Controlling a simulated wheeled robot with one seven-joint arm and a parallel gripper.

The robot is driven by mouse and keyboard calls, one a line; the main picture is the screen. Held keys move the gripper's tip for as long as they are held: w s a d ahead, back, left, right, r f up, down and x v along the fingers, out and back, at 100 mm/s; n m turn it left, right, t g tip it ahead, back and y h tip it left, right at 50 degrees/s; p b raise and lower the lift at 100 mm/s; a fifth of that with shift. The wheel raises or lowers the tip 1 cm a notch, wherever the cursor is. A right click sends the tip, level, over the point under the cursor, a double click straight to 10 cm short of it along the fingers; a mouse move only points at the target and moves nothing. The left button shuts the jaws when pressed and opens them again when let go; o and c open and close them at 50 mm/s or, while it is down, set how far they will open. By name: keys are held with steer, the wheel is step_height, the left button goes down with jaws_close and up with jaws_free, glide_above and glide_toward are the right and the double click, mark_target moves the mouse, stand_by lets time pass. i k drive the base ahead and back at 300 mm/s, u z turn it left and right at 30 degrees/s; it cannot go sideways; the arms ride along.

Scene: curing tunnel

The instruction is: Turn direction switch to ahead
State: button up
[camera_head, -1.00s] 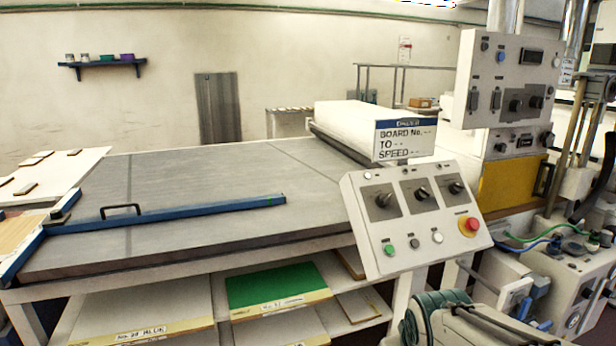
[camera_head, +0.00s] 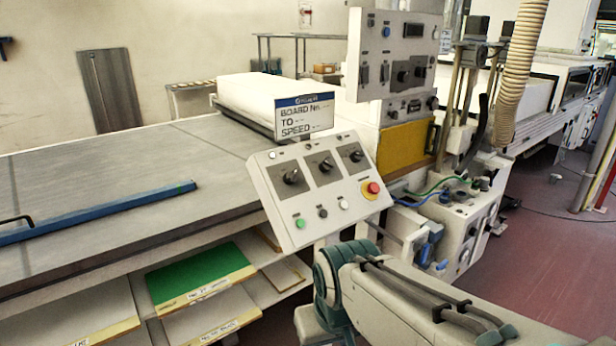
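A tilted white control panel (camera_head: 318,210) stands at the right front of the large grey table. It carries three black rotary switches in a row: a left one (camera_head: 290,176), a middle one (camera_head: 325,165) and a right one (camera_head: 356,156). Their labels are too small to read, so I cannot tell which is the direction switch or how it is set. Below them are a green button (camera_head: 300,223), a black button, a white button and a red stop button (camera_head: 372,188). My arm shows at the bottom right; my gripper is out of view.
A blue straight bar (camera_head: 100,212) lies on the grey table (camera_head: 150,165). A sign (camera_head: 304,116) stands behind the panel. A taller control cabinet (camera_head: 392,60) with more knobs rises behind. Shelves with a green board (camera_head: 200,277) sit under the table. Red floor (camera_head: 545,235) is open at right.

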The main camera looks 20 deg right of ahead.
mark_target(325, 167)
steer(key=z, duration=0.35)
steer(key=k, duration=0.45)
steer(key=z, duration=1)
steer(key=i, duration=1.15)
steer(key=u, duration=0.35)
